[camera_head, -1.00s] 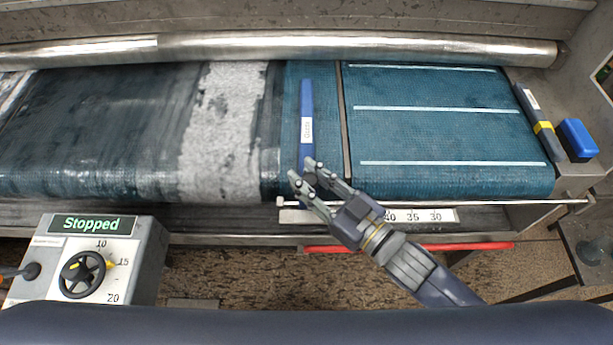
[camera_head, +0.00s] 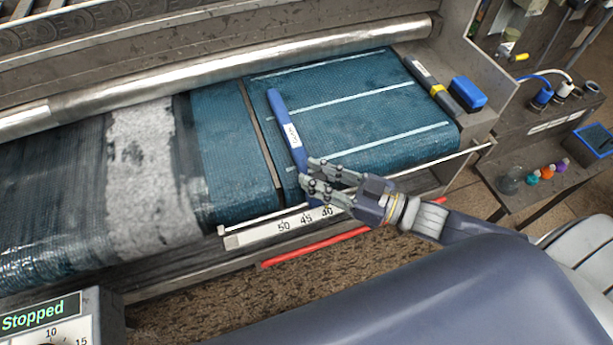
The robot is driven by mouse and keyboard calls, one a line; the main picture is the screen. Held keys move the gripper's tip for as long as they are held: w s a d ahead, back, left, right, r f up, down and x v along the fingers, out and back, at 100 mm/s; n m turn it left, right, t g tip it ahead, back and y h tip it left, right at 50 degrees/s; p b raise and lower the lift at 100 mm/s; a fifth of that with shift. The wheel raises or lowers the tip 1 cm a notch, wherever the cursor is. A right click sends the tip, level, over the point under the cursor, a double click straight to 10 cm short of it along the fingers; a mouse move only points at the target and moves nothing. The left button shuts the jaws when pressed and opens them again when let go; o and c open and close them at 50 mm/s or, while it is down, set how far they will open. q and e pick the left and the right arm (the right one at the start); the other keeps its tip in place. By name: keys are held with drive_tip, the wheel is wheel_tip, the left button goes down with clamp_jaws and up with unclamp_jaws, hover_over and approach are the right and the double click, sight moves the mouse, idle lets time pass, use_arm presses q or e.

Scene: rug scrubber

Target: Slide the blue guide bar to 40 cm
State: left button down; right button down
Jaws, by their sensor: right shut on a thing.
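The blue guide bar (camera_head: 281,116) with a white label lies across the teal belt (camera_head: 225,150), just right of the dark seam. My right gripper (camera_head: 309,181) is shut on the near end of the bar, at the front edge of the belt. The white scale (camera_head: 265,236) below the front rail shows 50, 45 and 40; the bar's near end is close to the 40. My gripper hides the scale past 40 and part of the bar's near end. My left gripper is not in view.
A metal roller (camera_head: 250,72) runs along the back. A thin rail (camera_head: 410,172) and a red bar (camera_head: 335,238) run along the front. A blue block (camera_head: 468,92) sits on the right frame. The control box (camera_head: 50,318) reads Stopped. Striped belt lies open right of the bar.

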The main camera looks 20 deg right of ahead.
drive_tip(key=shift+s+a+f, duration=0.1)
drive_tip(key=shift+s+f, duration=0.05)
drive_tip(key=c, duration=1.3)
unclamp_jaws()
drive_tip(key=shift+s, duration=0.1)
drive_tip(key=v, duration=1.2)
